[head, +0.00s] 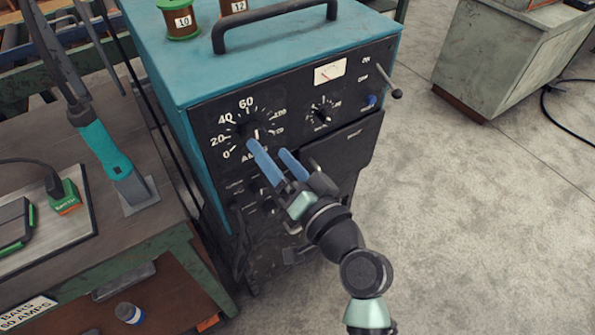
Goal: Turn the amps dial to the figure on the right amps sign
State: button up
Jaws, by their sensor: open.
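The amps dial (256,131) is a dark knob on the black front panel of a teal welding machine. Its white scale reads 0, 20, 40, 60 up the left side, with further small figures on the right. A pale mark shows on the knob, but its exact setting is unclear. My gripper (266,147) has two blue fingers, apart and empty, just below and in front of the dial; they hide part of its lower scale and label. A white amps sign (28,313) at the bottom left reads "BARS" and "60 AMPS", partly cut by the picture edge.
A smaller knob (323,112), a meter (328,73) and a lever (396,93) are on the same panel. Two spools and a handle (272,22) stand on top. A workbench with a teal-handled tool (105,150) is at left.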

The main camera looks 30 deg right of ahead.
jog(key=s+b, duration=0.1)
jog(key=s, duration=0.7)
jog(key=shift+s+d, duration=0.15)
jog(key=shift+s, duration=0.1)
